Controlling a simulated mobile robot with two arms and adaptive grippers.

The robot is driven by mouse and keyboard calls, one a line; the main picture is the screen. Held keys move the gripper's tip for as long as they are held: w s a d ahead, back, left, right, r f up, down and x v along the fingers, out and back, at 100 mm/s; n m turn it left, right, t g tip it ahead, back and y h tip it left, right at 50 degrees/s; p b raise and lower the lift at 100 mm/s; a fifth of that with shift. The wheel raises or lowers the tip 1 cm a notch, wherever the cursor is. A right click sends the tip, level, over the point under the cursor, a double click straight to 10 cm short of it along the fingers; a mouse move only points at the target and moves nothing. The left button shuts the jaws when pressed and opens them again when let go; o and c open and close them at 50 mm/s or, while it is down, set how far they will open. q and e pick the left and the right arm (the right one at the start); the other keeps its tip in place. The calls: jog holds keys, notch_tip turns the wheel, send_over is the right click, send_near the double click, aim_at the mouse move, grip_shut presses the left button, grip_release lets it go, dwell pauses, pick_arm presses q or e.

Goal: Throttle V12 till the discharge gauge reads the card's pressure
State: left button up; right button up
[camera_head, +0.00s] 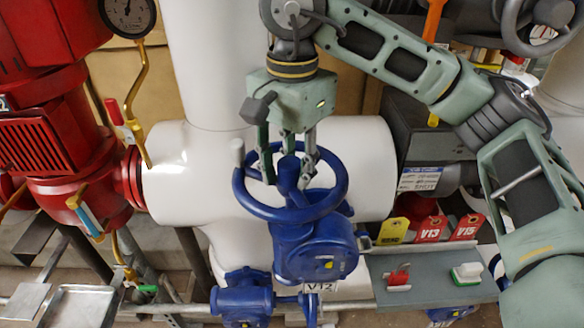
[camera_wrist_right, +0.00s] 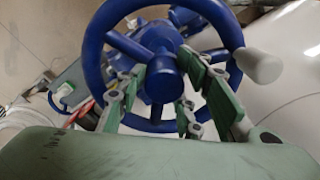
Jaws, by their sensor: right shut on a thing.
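The blue V12 valve handwheel (camera_head: 335,205) stands at the centre of the head view, with its V12 label (camera_head: 318,287) below. It also shows in the right wrist view (camera_wrist_right: 92,70), where its pale crank knob (camera_wrist_right: 258,66) sticks out to the right. My right gripper (camera_head: 289,165) reaches down from above, its fingers shut on the wheel's hub (camera_head: 289,178). In the wrist view the fingers flank the hub (camera_wrist_right: 166,75). A round dial gauge (camera_head: 127,14) sits at the upper left, cut by the frame's top; its reading is too small to tell. My left gripper is not in view.
A white pipe (camera_head: 170,195) runs behind the wheel, with a red pump (camera_head: 65,155) at left. At right, a grey shelf (camera_head: 425,285) holds small red and green-and-white items. Yellow and red tags (camera_head: 430,229), marked V13 and V15, stand behind it.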

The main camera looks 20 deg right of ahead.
jog(key=m, duration=0.6)
jog(key=shift+s+a+f+b, duration=0.1)
jog(key=shift+a+f+b, duration=0.1)
jog(key=shift+f+b, duration=0.2)
jog(key=m, duration=0.2)
jog(key=shift+m, duration=0.4)
jog(key=m, duration=0.4)
jog(key=o, duration=1.3)
jog(key=shift+r, duration=0.1)
jog(key=shift+w+d, duration=0.1)
jog(key=shift+w, duration=0.15)
jog(key=shift+r, duration=0.15)
